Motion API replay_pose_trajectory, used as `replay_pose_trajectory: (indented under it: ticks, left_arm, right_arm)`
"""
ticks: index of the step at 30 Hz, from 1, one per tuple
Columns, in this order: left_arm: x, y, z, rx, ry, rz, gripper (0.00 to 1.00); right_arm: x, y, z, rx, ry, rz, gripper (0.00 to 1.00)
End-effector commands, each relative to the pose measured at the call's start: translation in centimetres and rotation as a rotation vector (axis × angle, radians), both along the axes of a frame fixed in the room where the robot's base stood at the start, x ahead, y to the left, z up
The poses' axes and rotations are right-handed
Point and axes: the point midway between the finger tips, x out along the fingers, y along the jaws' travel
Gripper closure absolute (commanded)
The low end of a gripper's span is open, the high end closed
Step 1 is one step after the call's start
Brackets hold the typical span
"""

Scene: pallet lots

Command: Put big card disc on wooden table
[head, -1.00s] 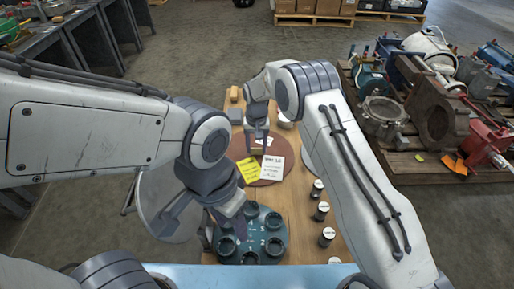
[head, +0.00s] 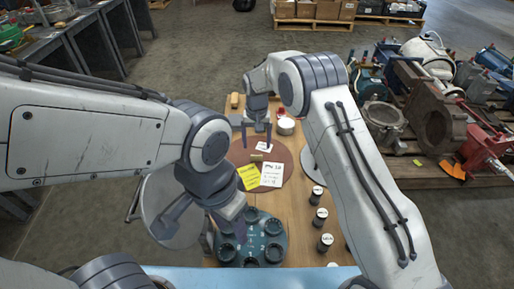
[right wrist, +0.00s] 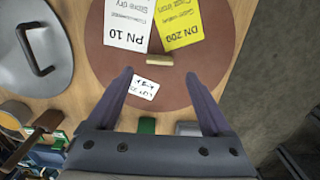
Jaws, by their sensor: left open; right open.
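A large reddish-brown disc (head: 238,153), which looks like the big card disc, lies flat on the wooden table (head: 293,229). It also shows in the right wrist view (right wrist: 225,20). On it lie a white card (right wrist: 128,22), a yellow card (right wrist: 181,20), a small white card (right wrist: 144,88) and a short tan cylinder (right wrist: 159,60). My right gripper (head: 256,143) is open and empty above the disc's far part, fingers pointing down towards the cylinder. My left gripper (head: 243,224) is open over the near left of the table, by a dark green round tray.
The dark green round tray (head: 258,240) holds several dark cups. Several black, white-topped jars (head: 321,214) stand along the right side. A grey disc with a black handle (right wrist: 32,65) lies beside the brown disc. A pale round disc (head: 160,205) is left of the table. Pallets with machine parts stand right.

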Motion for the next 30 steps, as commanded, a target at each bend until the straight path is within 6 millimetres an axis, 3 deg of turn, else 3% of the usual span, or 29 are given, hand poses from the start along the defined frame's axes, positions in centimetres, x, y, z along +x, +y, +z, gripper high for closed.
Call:
replay_pose_trajectory:
  ticks: [1, 3, 11, 16, 20, 24, 30]
  left_arm:
    - [0.0, 0.0, 0.8, 0.0, 0.0, 0.0, 0.5]
    - [0.0, 0.0, 1.3, 0.0, 0.0, 0.0, 0.5]
    - [0.0, 0.0, 2.1, 0.0, 0.0, 0.0, 0.5]
    - [0.0, 0.0, 2.1, 0.0, 0.0, 0.0, 0.5]
    - [0.0, 0.0, 2.1, 0.0, 0.0, 0.0, 0.5]
    - [0.0, 0.0, 2.1, 0.0, 0.0, 0.0, 0.5]
    - [0.0, 0.0, 2.1, 0.0, 0.0, 0.0, 0.5]
  right_arm:
    - [0.1, 0.0, 1.7, 0.001, -0.003, 0.0, 0.16]
    - [0.0, 0.0, 3.0, 0.001, -0.002, 0.0, 0.16]
    - [0.0, 0.0, 5.9, 0.0, 0.0, 0.001, 0.16]
    - [-2.2, 1.0, 8.7, 0.007, -0.001, 0.048, 0.16]
    - [-7.5, 2.1, 12.9, 0.019, 0.0, 0.146, 0.16]
    - [-15.3, 2.2, 16.9, 0.033, 0.001, 0.274, 0.16]
    - [-26.6, 0.0, 20.0, 0.058, -0.011, 0.451, 0.16]
